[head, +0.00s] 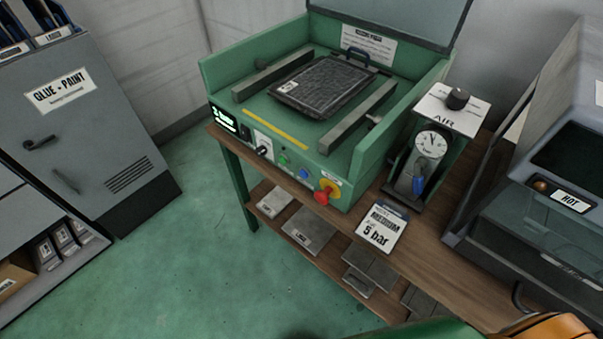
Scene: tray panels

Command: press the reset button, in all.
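A green press machine (361,177) stands on a wooden bench with its front panel facing me. The panel carries a dark switch (264,151), a green button (284,160), a blue button (304,174) and a red mushroom knob (322,196) on a yellow plate. The small labels are too blurred to read, so I cannot tell by lettering which one is the reset button. Neither of my grippers is in view, and nothing touches the panel.
A dark ribbed tray (325,86) lies in the machine between two grey bars. An air gauge unit (431,143) and a "5 bar" card (381,228) are to the right. A machine marked HOT (571,200) stands further right. Green floor (190,240) is clear at left.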

